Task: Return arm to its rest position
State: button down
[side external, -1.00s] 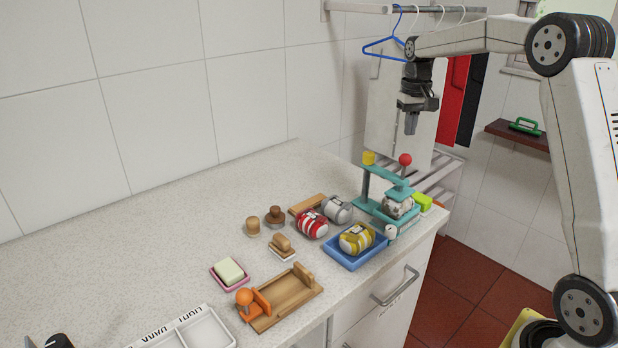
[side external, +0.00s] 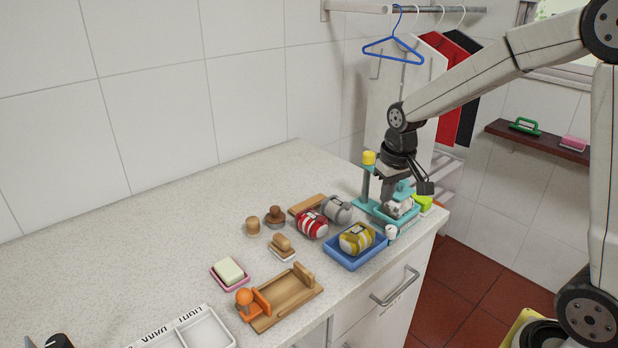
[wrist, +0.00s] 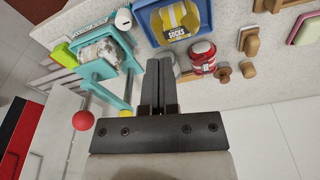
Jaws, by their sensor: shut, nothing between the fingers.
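My gripper (wrist: 159,65) is shut and empty in the wrist view, its two fingers pressed together. In the side view its dark body (side external: 424,187) is low beside the teal press (side external: 366,185), and I cannot see its fingertips clearly there. The press also shows in the wrist view (wrist: 125,60) to the left of my fingers, with a pale bundle (wrist: 100,55) in it and a red knob (wrist: 83,120) on its lever. The red knob is hidden behind my wrist in the side view.
A blue tray (side external: 345,262) holds a yellow-striped bundle (side external: 356,238). A red-striped bundle (side external: 312,224) and a grey bundle (side external: 337,209) lie behind it. A blue hanger (side external: 395,48) and hanging clothes (side external: 440,80) are near my arm.

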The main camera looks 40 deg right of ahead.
jog(key=s+a+f+n, duration=0.1)
jog(key=s+a+f, duration=0.2)
jog(key=s+a, duration=0.1)
jog(key=s+a+f+n+t, duration=0.1)
jog(key=s+a+f, duration=0.2)
jog(key=s, duration=0.4)
jog(key=shift+s+a+f+n, duration=0.15)
jog(key=shift+a+n, duration=0.15)
jog(key=shift+a, duration=0.3)
